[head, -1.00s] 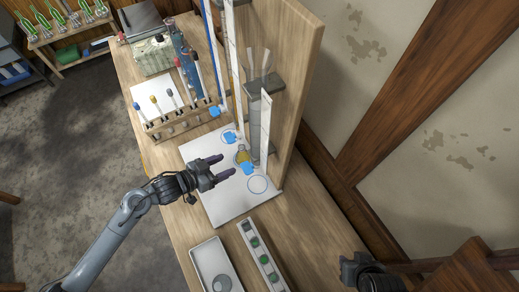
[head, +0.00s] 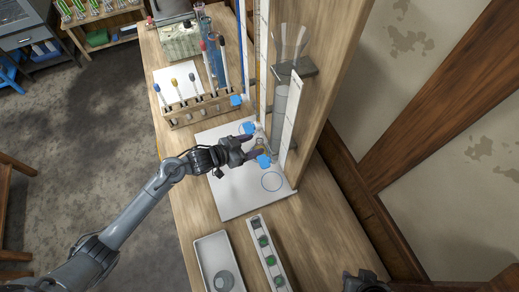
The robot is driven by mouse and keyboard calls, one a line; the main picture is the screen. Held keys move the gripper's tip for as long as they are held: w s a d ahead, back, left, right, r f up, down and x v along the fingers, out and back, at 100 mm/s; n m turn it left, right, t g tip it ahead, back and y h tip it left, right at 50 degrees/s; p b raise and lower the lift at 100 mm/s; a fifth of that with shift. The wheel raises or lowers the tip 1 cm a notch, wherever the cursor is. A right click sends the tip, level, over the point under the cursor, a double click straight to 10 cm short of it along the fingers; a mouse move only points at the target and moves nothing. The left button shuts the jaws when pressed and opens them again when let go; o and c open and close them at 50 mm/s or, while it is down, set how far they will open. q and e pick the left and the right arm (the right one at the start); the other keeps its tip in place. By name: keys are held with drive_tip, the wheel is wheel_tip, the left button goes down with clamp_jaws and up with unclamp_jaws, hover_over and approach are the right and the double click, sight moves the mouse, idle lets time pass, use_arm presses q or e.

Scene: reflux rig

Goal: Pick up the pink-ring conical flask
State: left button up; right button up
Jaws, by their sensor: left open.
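A small conical flask with yellowish contents (head: 262,147) stands on the white board, at the foot of the upright stand. It is mostly hidden by my gripper and a blue tap, and I cannot make out a pink ring. My left gripper (head: 253,146) is open, with its dark fingertips right at the flask. The fingers seem to lie to either side of it; I cannot tell whether they touch it. A dark part of my right arm (head: 366,281) shows at the bottom edge, its jaws not clear.
The white board (head: 236,200) has blue circles marked on it. Blue taps (head: 264,161) and glass tubes hang close around the flask, before the wooden back panel (head: 335,60). A tube rack (head: 205,109) stands behind left. A white tray (head: 208,250) and a narrow block (head: 264,250) lie in front.

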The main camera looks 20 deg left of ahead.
sight(260, 147)
use_arm(q)
drive_tip(key=x, duration=0.4)
drive_tip(key=shift+r, duration=0.1)
clamp_jaws()
